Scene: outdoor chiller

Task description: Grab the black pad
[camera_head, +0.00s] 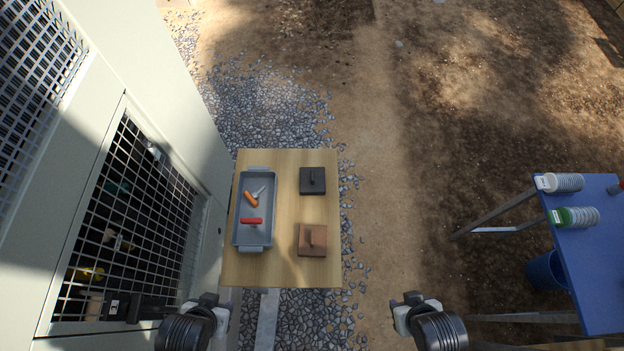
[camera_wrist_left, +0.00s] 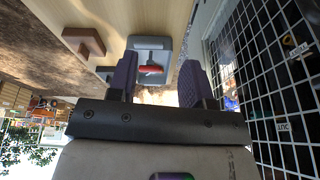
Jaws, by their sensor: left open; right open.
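The black pad (camera_head: 312,181) is a dark square block with a small handle on top. It lies at the far right of the wooden table (camera_head: 287,215) in the head view. My left gripper (camera_head: 213,299) is below the table's near left corner, apart from the pad. In the left wrist view its two purple-lined fingers (camera_wrist_left: 158,80) are spread with nothing between them. My right gripper (camera_head: 408,298) is right of the table's near edge, away from the pad; its fingers are small here, and it looks empty.
A brown pad (camera_head: 312,240) lies nearer on the table. A grey tray (camera_head: 241,236) at left holds a red-handled tool (camera_head: 251,221) and an orange-handled tool (camera_head: 250,198). The chiller's grille (camera_head: 130,220) stands close left. A blue table (camera_head: 597,260) with rolls is at right.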

